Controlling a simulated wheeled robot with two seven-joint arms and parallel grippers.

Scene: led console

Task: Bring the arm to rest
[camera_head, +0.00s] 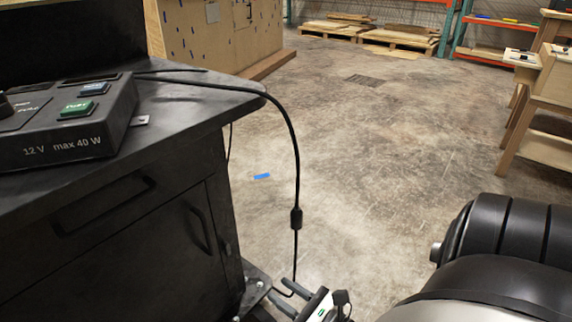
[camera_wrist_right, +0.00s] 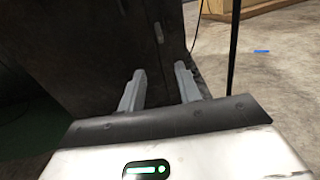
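My right gripper (camera_head: 282,291) is low at the bottom centre of the head view, beside the lower corner of the dark cabinet (camera_head: 130,220). In the right wrist view its two grey fingers (camera_wrist_right: 160,72) stand apart with nothing between them, pointing at the dark cabinet side (camera_wrist_right: 100,50). The LED console (camera_head: 60,150), marked 12 V max 40 W, sits on the cabinet top at the left. It has a green button (camera_head: 77,109) and a blue button (camera_head: 94,88). My left gripper is in neither view.
A black cable (camera_head: 297,160) runs from the console over the cabinet edge and hangs down close to my right gripper. The concrete floor (camera_head: 380,160) is open to the right. Wooden benches (camera_head: 545,100) stand at the far right, pallets (camera_head: 365,32) at the back.

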